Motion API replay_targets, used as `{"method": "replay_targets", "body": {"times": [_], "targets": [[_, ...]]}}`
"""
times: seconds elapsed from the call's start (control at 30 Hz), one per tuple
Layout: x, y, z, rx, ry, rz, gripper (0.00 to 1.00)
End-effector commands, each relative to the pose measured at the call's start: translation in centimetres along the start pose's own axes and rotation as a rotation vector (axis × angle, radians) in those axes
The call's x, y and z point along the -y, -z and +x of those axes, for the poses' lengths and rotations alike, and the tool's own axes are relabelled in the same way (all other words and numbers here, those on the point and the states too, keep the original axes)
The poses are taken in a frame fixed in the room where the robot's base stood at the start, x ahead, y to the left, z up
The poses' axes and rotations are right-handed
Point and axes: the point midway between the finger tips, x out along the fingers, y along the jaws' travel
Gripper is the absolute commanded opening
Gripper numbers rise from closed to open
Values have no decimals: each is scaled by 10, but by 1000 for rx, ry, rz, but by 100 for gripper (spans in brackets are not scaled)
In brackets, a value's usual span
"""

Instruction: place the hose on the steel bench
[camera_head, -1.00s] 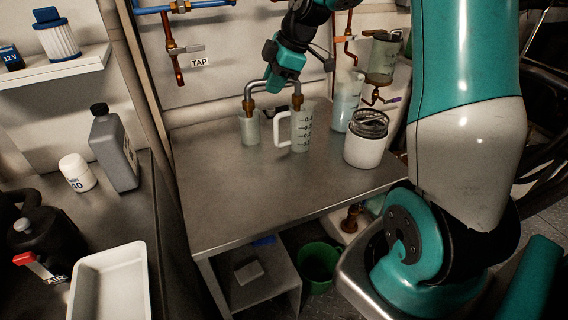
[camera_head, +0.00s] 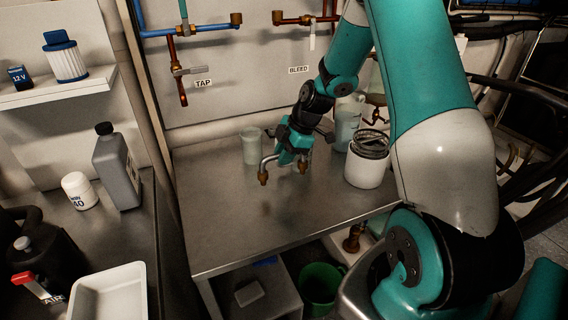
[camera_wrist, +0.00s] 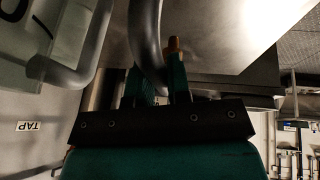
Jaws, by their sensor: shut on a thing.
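The hose (camera_head: 268,160) is a grey bent tube with a brass fitting at each end. My gripper (camera_head: 285,157) is shut on its middle, and both brass ends point down over the steel bench (camera_head: 235,225). The hose seems a little above the bench top; I cannot tell the exact gap. In the wrist view the hose (camera_wrist: 147,40) passes between the fingers of my gripper (camera_wrist: 156,82), with one brass end showing beyond. The bench's front left area is bare.
A clear beaker (camera_head: 252,147) stands behind the hose on the left. A measuring jug is mostly hidden behind my gripper. A white tub (camera_head: 366,168) and a tall clear bottle (camera_head: 347,122) stand on the right. Pipes (camera_head: 183,60) run along the back wall.

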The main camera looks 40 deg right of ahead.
Motion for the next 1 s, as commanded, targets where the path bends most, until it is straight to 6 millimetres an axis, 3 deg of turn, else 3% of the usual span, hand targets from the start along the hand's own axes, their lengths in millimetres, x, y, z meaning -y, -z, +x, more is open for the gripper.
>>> {"method": "replay_targets", "body": {"times": [0.2, 0.57, 0.6, 0.7, 1.0], "targets": [[7, -11, 28, -2, 4, 1, 0], [8, -14, 34, -1, 2, 0, 0], [8, -13, 33, 0, 2, 0, 24], [8, -13, 32, 0, 2, 0, 43], [7, -12, 29, 0, 2, 0, 43]]}}
